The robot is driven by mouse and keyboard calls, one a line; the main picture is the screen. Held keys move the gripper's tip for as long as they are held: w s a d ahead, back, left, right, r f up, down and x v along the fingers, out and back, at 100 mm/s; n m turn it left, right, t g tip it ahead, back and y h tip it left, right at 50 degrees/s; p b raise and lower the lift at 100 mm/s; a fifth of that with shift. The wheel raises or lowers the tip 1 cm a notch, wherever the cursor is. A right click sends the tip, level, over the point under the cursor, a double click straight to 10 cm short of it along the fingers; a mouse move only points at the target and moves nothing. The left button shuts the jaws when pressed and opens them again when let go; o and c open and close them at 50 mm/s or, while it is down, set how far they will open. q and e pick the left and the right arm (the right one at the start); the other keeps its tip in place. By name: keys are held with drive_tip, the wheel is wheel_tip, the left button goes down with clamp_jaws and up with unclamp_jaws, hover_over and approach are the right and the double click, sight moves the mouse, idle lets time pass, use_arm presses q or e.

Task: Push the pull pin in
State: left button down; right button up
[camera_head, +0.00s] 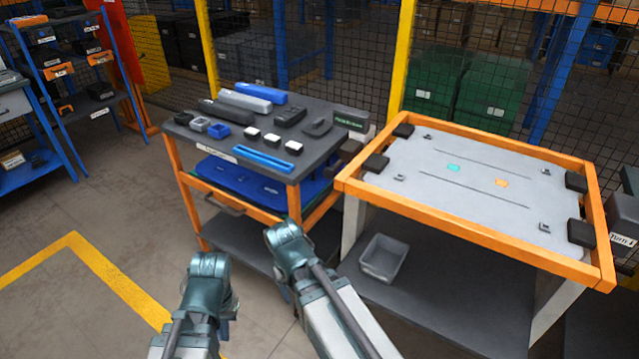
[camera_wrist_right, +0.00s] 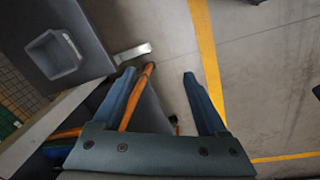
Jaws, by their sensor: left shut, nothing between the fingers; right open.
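I cannot make out a pull pin for certain in either view. The orange-framed table (camera_head: 470,237) at the right has a light grey plate (camera_head: 440,165) with black blocks around its edge and small grey fittings on it. My left gripper (camera_head: 208,266) is low in the head view, in front of the dark cart and apart from both worktops. It is shut and empty, and its fingers are hard to see. My right gripper (camera_wrist_right: 158,74) is open and empty in the right wrist view, with its two blue-grey fingers apart above the floor.
A dark-topped cart (camera_head: 237,150) with an orange frame holds several small black, white, grey and blue parts. A grey bin (camera_head: 383,257) sits on the shelf under the orange-framed table. A blue rack (camera_head: 75,85) stands at the left. The floor at the lower left is clear.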

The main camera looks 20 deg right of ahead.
drive_tip(key=w+d+f+n+t+h+b, duration=0.25)
drive_tip(key=w+d+n+h+b, duration=0.2)
drive_tip(key=w+d+h, duration=0.35)
drive_tip(key=w+a+r+n+t+h, duration=0.1)
drive_tip(key=w+r+n+t+h, duration=0.1)
drive_tip(key=r, duration=0.7)
drive_tip(key=w+a+r+n+t+h, duration=0.1)
drive_tip(key=w+r+n+t+h, duration=0.1)
drive_tip(key=w+r+n+t, duration=0.3)
wheel_tip(320, 180, up, 4)
drive_tip(key=n+t, duration=0.1)
drive_tip(key=n, duration=0.2)
drive_tip(key=shift+w+h+b, duration=0.2)
drive_tip(key=shift+h+b, duration=0.15)
drive_tip(key=shift+h, duration=0.05)
